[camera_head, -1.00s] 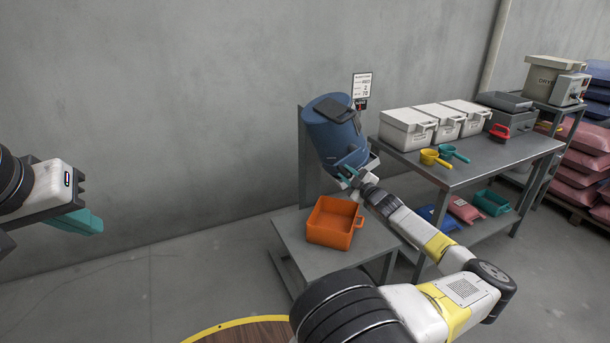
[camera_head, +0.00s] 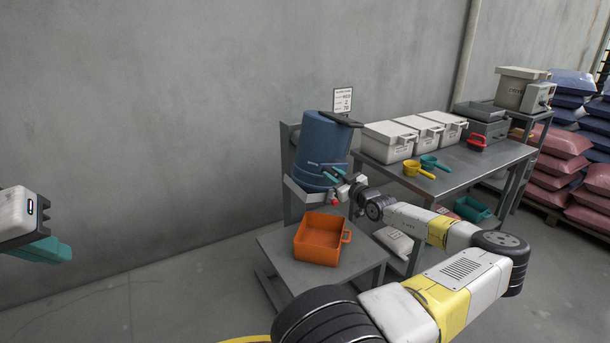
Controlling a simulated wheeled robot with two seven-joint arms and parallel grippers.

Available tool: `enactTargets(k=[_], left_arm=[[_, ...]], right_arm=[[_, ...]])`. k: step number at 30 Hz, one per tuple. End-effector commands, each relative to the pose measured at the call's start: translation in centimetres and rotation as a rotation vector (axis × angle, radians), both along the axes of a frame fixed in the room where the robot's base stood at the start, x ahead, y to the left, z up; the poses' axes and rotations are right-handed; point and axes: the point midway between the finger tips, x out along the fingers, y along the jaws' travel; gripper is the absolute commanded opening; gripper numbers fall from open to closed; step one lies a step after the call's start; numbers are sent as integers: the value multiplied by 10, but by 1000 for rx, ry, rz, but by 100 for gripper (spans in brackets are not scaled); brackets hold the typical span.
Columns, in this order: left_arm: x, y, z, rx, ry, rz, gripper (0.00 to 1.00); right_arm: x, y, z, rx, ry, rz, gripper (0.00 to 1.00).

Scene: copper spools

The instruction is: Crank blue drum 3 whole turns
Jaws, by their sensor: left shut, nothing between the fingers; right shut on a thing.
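The blue drum (camera_head: 321,145) sits in a grey stand against the wall, nearly upright with a slight tilt, its dark lid piece at the top. My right gripper (camera_head: 337,178) is at the lower right front of the drum. It is shut on the crank handle, which its fingers mostly hide; a small red knob (camera_head: 334,202) shows just below. My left gripper (camera_head: 45,251) is shut and empty at the far left, well away from the drum.
An orange bin (camera_head: 318,240) stands on the low grey table (camera_head: 275,243) below the drum. A work table to the right carries white boxes (camera_head: 388,142), a yellow scoop (camera_head: 412,169), a teal scoop (camera_head: 432,161) and a red one (camera_head: 477,143). Sacks are stacked far right.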

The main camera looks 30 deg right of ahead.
Motion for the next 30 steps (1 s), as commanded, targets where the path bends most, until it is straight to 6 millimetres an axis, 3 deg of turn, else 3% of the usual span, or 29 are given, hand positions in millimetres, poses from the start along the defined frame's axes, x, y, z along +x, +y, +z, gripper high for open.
enactTargets(k=[14,15,18,30], left_arm=[[0,0,0,0,0,0,0],[0,0,0,0,0,0,0],[0,0,0,0,0,0,0],[0,0,0,0,0,0,0]], right_arm=[[1,0,3,12,-2,0,0],[1,0,3,12,-2,0,31],[1,0,2,12,-2,0,47],[-8,-1,2,12,1,-1,47]])
